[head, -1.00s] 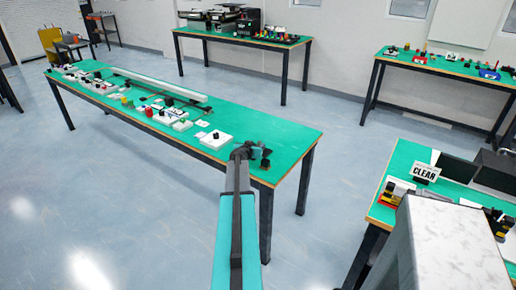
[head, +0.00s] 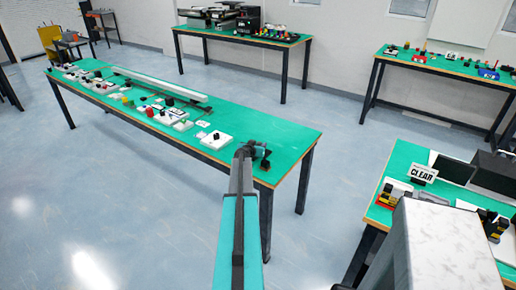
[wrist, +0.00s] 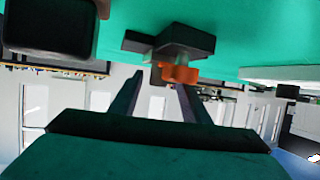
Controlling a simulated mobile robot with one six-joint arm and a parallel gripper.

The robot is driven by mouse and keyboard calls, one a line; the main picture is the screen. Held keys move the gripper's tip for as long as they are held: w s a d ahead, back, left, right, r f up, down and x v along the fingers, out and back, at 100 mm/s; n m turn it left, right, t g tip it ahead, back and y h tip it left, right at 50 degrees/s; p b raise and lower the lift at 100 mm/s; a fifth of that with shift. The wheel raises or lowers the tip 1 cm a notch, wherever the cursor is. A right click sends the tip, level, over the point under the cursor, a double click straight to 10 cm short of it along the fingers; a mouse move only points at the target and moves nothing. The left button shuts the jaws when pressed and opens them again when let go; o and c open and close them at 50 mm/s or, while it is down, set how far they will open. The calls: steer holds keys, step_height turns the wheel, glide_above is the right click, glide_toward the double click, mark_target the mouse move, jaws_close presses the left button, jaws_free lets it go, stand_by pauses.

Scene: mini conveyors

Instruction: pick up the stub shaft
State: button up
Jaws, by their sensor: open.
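My gripper (wrist: 158,88) is open in the wrist view, its two dark fingers apart with nothing held between them. Just beyond the fingertips is a small orange piece (wrist: 180,73) against a dark block (wrist: 186,40) on the green table top. I cannot tell which part is the stub shaft. In the head view my gripper (head: 250,150) is low over the near right end of the long green table, beside a small dark item (head: 265,163). My arm partly hides that spot.
The long green table (head: 290,135) carries a pale conveyor rail (head: 160,84) and several small parts. A white block (head: 216,140) lies left of my gripper. A dark box (wrist: 48,25) is at upper left in the wrist view. Another green table (head: 400,160) stands at right.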

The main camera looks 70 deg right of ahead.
steer(key=shift+c, duration=0.5)
jaws_close()
steer(key=shift+r, duration=0.1)
step_height(320, 180, up, 10)
steer(key=b, duration=0.1)
steer(key=shift+b, duration=0.4)
stand_by(0.7)
